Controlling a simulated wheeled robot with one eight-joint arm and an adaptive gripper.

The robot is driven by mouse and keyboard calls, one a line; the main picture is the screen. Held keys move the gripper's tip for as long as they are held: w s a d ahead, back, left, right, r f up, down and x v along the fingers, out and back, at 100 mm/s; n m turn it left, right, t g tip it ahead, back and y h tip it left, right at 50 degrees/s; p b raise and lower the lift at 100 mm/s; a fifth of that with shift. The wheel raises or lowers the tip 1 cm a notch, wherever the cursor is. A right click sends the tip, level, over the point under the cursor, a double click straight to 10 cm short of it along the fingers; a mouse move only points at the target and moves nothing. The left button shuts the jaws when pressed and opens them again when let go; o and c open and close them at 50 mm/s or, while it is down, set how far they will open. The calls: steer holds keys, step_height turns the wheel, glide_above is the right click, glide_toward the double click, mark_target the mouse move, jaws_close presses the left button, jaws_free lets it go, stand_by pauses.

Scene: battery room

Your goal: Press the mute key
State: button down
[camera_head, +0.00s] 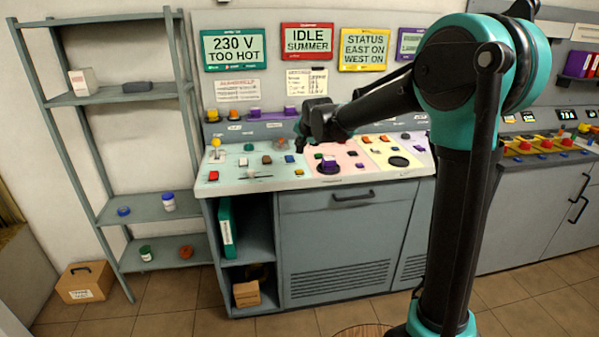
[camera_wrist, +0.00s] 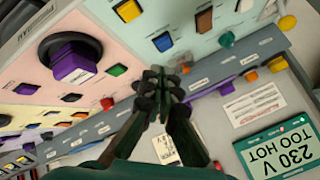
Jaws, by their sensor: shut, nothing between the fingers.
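The console (camera_head: 250,184) has a sloped top with pale green, pink and yellow panels carrying several coloured keys and knobs. I cannot read which key is marked mute. My gripper (camera_head: 301,148) is over the back of the console, near where the green and pink panels meet. In the wrist view my gripper (camera_wrist: 170,80) is shut and empty. Around it show a blue key (camera_wrist: 162,42), a brown key (camera_wrist: 204,20), a green key (camera_wrist: 117,70) and a purple key (camera_wrist: 75,67) on a black round base. Contact with the panel cannot be told.
A raised ledge with purple and yellow controls runs behind the panels, under a sign reading 230 V TOO HOT (camera_head: 234,49). A grey shelf rack (camera_head: 118,95) stands at the left. Another console (camera_head: 545,160) with red knobs stands at the right.

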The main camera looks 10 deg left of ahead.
mark_target(300, 172)
steer(key=shift+f, duration=3.6)
steer(key=shift+f, duration=0.4)
steer(key=shift+f, duration=0.45)
steer(key=shift+r, duration=0.85)
steer(key=shift+r, duration=2.5)
